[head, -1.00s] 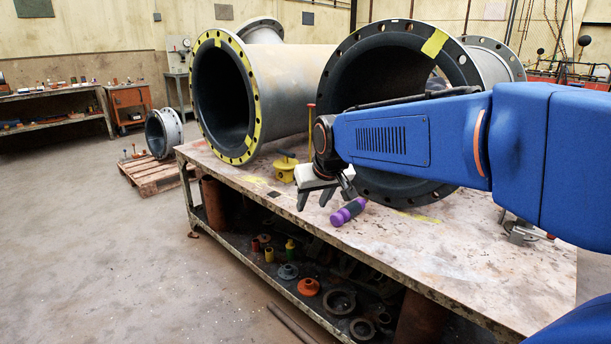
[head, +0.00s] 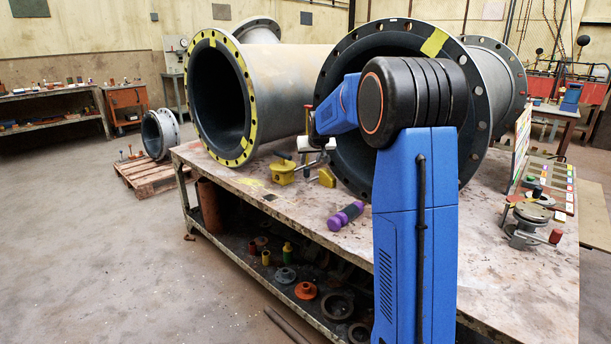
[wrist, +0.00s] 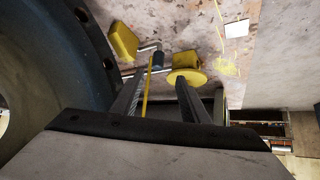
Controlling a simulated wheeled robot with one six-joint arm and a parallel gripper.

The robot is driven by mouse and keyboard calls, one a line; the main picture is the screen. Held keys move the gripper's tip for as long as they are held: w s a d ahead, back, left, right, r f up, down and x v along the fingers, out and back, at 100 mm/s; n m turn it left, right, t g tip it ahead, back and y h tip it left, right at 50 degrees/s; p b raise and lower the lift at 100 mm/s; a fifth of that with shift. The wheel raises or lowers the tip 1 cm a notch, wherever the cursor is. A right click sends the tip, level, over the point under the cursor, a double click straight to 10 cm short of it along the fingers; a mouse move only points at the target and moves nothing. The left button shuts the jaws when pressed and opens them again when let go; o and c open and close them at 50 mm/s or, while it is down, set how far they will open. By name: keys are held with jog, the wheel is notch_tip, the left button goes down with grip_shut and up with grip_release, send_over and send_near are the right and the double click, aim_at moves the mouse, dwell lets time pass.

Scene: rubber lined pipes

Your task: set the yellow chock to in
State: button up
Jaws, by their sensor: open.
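A yellow wedge-like block (head: 327,177), likely the chock, sits on the table by the front of the near pipe. It also shows at the upper left of the wrist view (wrist: 123,40). A yellow fixture (head: 283,172) stands to its left; in the wrist view it shows a round yellow disc (wrist: 186,75). Metal rods and a dark blue sleeve (wrist: 157,60) lie between the two yellow parts. My gripper (wrist: 157,88) is open above them, its fingers pointing down toward the rods. A thin yellow strip shows between the fingers. I cannot tell whether the fingers touch anything.
The near flanged pipe (head: 335,95) stands close beside my gripper. A yellow-rimmed pipe (head: 250,110) is to the left. A clamp-like metal fixture (head: 528,225) stands at the right. The front left tabletop is mostly clear.

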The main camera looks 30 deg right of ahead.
aim_at(306, 173)
jog(key=x, duration=1.8)
jog(key=shift+w+d+r, duration=0.1)
jog(key=shift+w+d, duration=0.1)
jog(key=shift+d, duration=0.15)
jog(key=shift+c, duration=0.6)
grip_shut()
